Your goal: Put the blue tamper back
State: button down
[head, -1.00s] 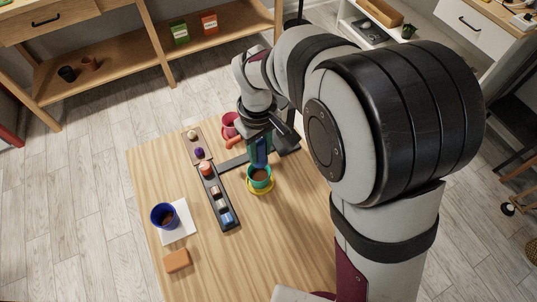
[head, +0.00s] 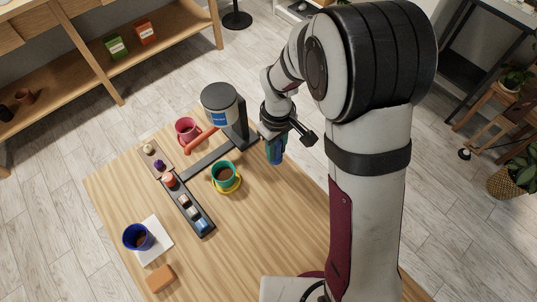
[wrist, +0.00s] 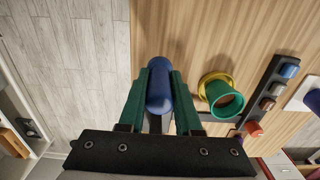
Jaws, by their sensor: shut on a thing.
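The blue tamper (wrist: 159,88) is held upright-looking between the green fingers of my gripper (wrist: 160,104) in the wrist view. In the head view my gripper (head: 276,146) hangs over the right part of the table, right of the green pot, with the tamper's blue end (head: 274,155) showing below it. Whether the tamper touches the table cannot be told. A wooden tray (head: 147,166) at the table's left holds a cream knobbed piece (head: 149,149) and a purple knobbed piece (head: 159,164).
A black rack (head: 207,235) holds several small blocks. A grey dispenser (head: 219,97), a red pot (head: 184,124), a blue pot (head: 130,231) on white paper (head: 162,231) and an orange block (head: 160,277) stand around.

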jog(key=shift+w+a+f, duration=0.15)
jog(key=shift+a+f, duration=0.75)
jog(key=shift+a, duration=0.05)
jog(key=shift+f, duration=1.65)
jog(key=shift+f, duration=0.1)
jog(key=c, duration=0.6)
grip_release()
notch_tip(320, 180, up, 12)
jog(key=s+d+r+m, duration=0.2)
jog(key=s+d+m, duration=0.1)
jog(key=s+m, duration=0.2)
jog(key=s+d+r+m+y, duration=0.1)
jog(key=s+d+r+m, duration=0.2)
jog(key=s, duration=0.6)
jog(key=s+d+r+m, duration=0.2)
jog(key=s+d+m, duration=0.1)
jog(key=s+m, duration=0.3)
jog(key=shift+s+d+r+m+y, duration=0.3)
jog(key=shift+s+r+y, duration=0.1)
jog(key=shift+s, duration=0.6)
